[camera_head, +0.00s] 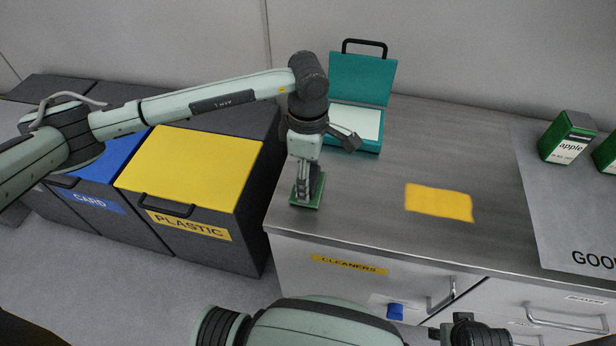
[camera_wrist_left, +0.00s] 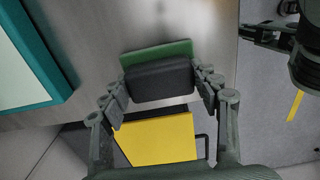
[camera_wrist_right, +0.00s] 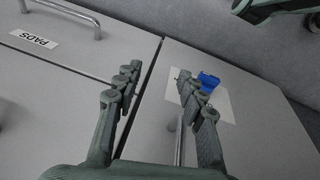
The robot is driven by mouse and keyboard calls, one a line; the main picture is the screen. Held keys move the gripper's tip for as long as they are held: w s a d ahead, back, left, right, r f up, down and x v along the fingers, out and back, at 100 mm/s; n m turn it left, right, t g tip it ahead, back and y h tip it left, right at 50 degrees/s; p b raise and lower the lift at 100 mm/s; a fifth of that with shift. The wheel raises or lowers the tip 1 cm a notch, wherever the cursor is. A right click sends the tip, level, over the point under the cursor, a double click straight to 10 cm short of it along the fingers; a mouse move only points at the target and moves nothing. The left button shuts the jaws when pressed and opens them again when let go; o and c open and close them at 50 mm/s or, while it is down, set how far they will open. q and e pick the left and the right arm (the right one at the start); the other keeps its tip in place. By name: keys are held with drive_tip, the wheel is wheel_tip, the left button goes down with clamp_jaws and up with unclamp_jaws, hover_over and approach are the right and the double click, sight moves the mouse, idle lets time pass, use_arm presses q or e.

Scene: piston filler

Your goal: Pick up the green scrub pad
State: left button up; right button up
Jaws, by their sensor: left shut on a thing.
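The green scrub pad (camera_head: 308,205) is at the left front corner of the grey counter, under my left gripper (camera_head: 308,190). In the left wrist view the pad (camera_wrist_left: 150,52) shows as a green slab with a dark block (camera_wrist_left: 160,82) on it, and my left gripper (camera_wrist_left: 160,88) is shut on this dark block, a finger on each side. I cannot tell whether the pad rests on the counter or is just above it. My right gripper (camera_wrist_right: 162,100) is open and empty in front of the cabinet doors.
A yellow cloth (camera_head: 438,202) lies on the counter (camera_head: 375,215). A teal case (camera_head: 362,80) stands open behind. Green apple cartons (camera_head: 566,140) stand on a grey mat at the right. Yellow PLASTIC (camera_head: 195,170) and blue CARD (camera_head: 115,160) bins stand left of the counter.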

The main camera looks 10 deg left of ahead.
use_arm(q)
drive_tip(key=shift+r, duration=0.35)
wheel_tip(320, 180, up, 3)
drive_tip(key=shift+r+p, duration=0.2)
drive_tip(key=shift+p, duration=0.6)
drive_tip(key=s+a+r, duration=0.4)
drive_tip(key=s+r, duration=0.2)
drive_tip(key=s, duration=0.4)
drive_tip(key=shift+s+a+r, duration=0.25)
drive_tip(key=shift+s+r, duration=0.15)
use_arm(e)
drive_tip(key=shift+g, duration=0.3)
drive_tip(key=f, duration=0.1)
drive_tip(key=s+f, duration=0.1)
drive_tip(key=f, duration=0.1)
drive_tip(key=s+f, duration=0.1)
drive_tip(key=shift+s+d+f, duration=0.25)
drive_tip(key=shift+d+f, duration=0.05)
drive_tip(key=shift+d, duration=0.05)
